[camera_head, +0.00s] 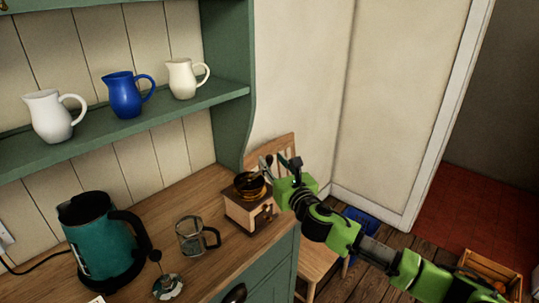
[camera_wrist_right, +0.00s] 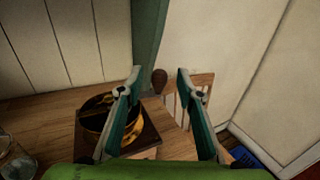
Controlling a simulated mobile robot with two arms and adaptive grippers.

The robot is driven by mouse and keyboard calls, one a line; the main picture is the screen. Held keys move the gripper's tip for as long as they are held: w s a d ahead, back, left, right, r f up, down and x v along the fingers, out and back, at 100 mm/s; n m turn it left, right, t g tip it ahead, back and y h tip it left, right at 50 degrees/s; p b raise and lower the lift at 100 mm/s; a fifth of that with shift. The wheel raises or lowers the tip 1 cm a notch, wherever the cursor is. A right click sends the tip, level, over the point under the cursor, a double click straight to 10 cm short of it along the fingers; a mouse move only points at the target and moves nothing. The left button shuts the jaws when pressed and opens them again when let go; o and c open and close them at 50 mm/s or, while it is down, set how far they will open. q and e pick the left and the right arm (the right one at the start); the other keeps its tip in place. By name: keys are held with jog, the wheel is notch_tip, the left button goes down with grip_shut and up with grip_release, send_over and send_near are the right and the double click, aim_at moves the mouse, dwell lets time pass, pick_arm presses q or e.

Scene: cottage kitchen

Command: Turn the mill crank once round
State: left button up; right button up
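The coffee mill (camera_head: 243,213) stands on the wooden counter near its right end; it has a pale wooden body and a brass bowl on top. In the right wrist view its brass bowl (camera_wrist_right: 97,122) is at left, partly behind the left finger. In the head view the fingers make the crank hard to pick out. My right gripper (camera_head: 280,163) is over the mill's right side, and its fingers (camera_wrist_right: 159,75) are apart. My left gripper is not in view.
A glass press (camera_head: 190,238), a teal kettle (camera_head: 101,241) and a small round item (camera_head: 168,287) stand left of the mill. Jugs (camera_head: 124,95) line the shelf above. A wooden chair (camera_head: 316,262) is beyond the counter's right end, and a blue bin (camera_head: 360,217) is on the floor.

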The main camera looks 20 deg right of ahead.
aim_at(270, 159)
jog(key=shift+w, duration=1.55)
grip_shut()
